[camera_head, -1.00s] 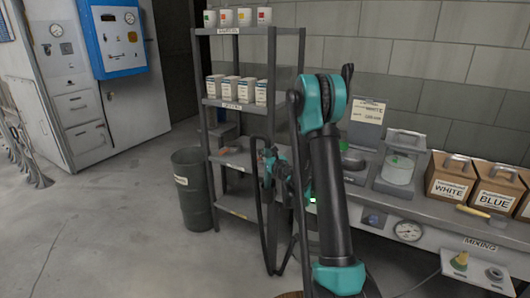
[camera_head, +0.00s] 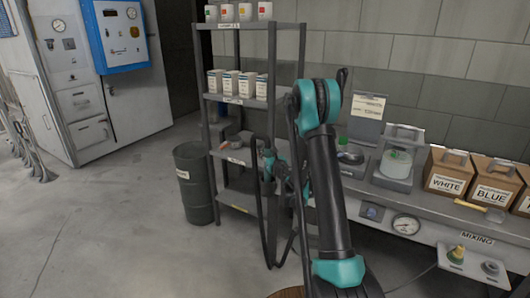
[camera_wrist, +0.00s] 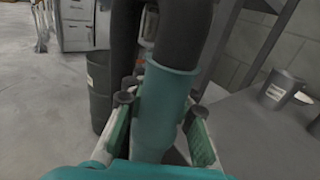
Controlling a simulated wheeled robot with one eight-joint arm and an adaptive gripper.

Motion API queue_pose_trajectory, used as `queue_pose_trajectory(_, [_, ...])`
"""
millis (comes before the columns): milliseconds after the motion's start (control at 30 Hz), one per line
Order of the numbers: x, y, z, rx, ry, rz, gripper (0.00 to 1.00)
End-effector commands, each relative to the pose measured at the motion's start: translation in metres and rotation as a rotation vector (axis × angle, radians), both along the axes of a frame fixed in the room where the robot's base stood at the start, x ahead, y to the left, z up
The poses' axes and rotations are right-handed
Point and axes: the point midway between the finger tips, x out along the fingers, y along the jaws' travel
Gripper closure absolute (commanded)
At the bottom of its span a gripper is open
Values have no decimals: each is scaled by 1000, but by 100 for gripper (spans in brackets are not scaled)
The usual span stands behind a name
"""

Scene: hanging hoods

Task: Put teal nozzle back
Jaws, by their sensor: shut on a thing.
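The teal nozzle (camera_wrist: 165,95) is a wide tube on a thick dark hose (camera_wrist: 185,35) that rises out of the top of the wrist view. My gripper (camera_wrist: 160,108) has its two green-padded fingers around the nozzle, one on each side, and is shut on it. In the head view my gripper is mostly hidden behind my arm, in front of the shelf rack and left of the mixing bench. The nozzle cannot be made out clearly there. No resting place for the nozzle can be identified in these frames.
A shelf rack (camera_head: 273,60) with cans and boxes stands behind my arm. A dark bin (camera_head: 193,185) is left of it. The mixing bench (camera_head: 425,205) to the right carries a scale (camera_head: 395,165) and paint boxes (camera_head: 448,172).

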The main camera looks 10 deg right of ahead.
Motion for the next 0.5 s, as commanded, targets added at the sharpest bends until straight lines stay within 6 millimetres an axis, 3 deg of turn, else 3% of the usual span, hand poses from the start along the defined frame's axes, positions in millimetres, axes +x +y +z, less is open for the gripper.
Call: queue_pose_trajectory(500, [9, 4, -16, 0, 0, 0, 100])
